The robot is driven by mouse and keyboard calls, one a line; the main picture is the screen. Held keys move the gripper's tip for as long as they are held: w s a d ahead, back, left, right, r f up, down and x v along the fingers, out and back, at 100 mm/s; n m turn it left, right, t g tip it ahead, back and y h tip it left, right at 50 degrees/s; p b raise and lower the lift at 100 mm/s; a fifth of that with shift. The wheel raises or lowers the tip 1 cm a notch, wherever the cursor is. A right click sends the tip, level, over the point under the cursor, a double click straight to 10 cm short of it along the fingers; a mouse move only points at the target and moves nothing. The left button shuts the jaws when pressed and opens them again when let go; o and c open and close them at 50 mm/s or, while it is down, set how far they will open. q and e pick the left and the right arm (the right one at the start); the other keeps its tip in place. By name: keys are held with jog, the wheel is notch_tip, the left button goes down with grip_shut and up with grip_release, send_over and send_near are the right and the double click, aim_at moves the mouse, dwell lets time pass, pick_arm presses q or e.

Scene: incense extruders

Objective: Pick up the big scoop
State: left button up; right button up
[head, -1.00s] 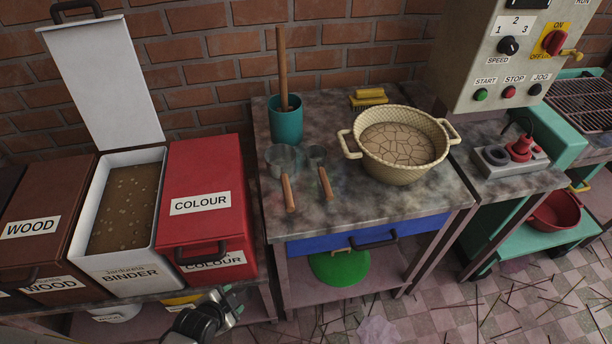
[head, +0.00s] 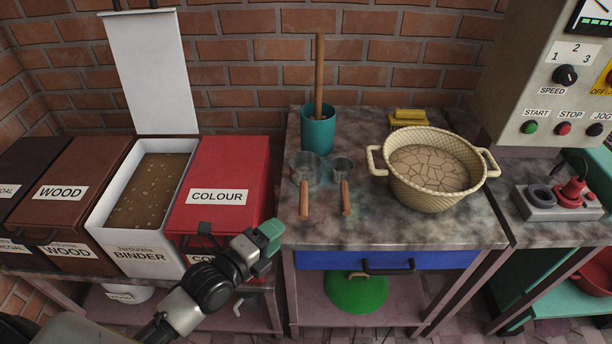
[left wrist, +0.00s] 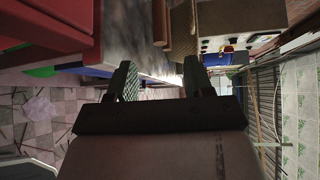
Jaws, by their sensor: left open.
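The big scoop, a grey metal cup with a wooden handle (head: 304,200), lies on the table's left part in the head view, its handle toward the front edge. A smaller scoop (head: 346,197) lies just to its right. My left gripper (head: 270,234) is in front of the red colour bin, left of and below the big scoop's handle, and apart from it. In the left wrist view the left gripper (left wrist: 162,80) is open, with nothing between its fingers. I cannot make out the scoop in that view. My right gripper is not in view.
A teal pot (head: 318,136) with a wooden stick stands behind the scoops. A cream basket (head: 435,190) stands to their right. The red colour bin (head: 222,175) and open binder bin (head: 108,210) stand left. The table's front edge (head: 390,248) is clear.

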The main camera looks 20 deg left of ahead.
aim_at(303, 206)
pick_arm(q)
jog(key=x, duration=0.4)
jog(key=shift+w+d+r, duration=0.1)
jog(key=shift+w+r, duration=0.05)
jog(key=shift+w, duration=0.25)
jog(key=shift+p+x, duration=0.4)
jog(key=shift+x, duration=2.7)
jog(key=shift+a, duration=0.25)
jog(key=shift+c, duration=0.3)
grip_shut()
